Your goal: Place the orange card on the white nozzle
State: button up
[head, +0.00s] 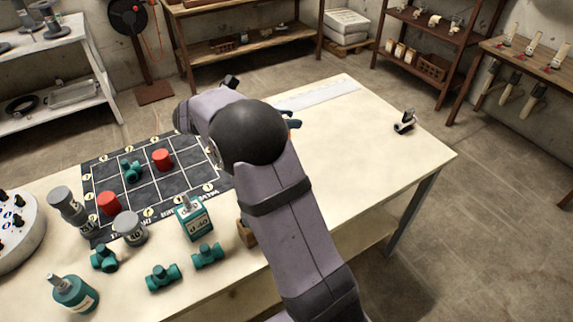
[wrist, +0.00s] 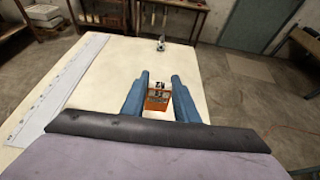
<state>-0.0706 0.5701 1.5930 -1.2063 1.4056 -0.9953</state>
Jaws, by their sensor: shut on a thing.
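The orange card (wrist: 157,104) is between the two blue fingers of my gripper (wrist: 161,80) in the wrist view, and the fingers are shut on it. It has a dark and light picture on its face. In the head view my own arm hides the card and most of the gripper; only a blue finger part (head: 293,124) shows. A small white and dark piece that looks like the white nozzle (head: 405,121) stands alone near the table's right end. It also shows beyond the fingertips in the wrist view (wrist: 161,45), apart from the card.
A pale ruler-like strip (head: 318,94) lies along the far table edge. The tabletop (head: 350,160) between my gripper and the white piece is clear. A dark grid board (head: 105,178) with red and teal pieces, bottles and several teal fittings are at the left.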

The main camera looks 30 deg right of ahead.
jog(key=shift+f+p, duration=0.8)
jog(key=shift+f, duration=4.15)
jog(key=shift+f, duration=0.1)
jog(key=o, duration=1)
jog(key=b+v, duration=0.2)
jog(key=v, duration=1)
jog(key=shift+b, duration=0.4)
jog(key=shift+s, duration=0.1)
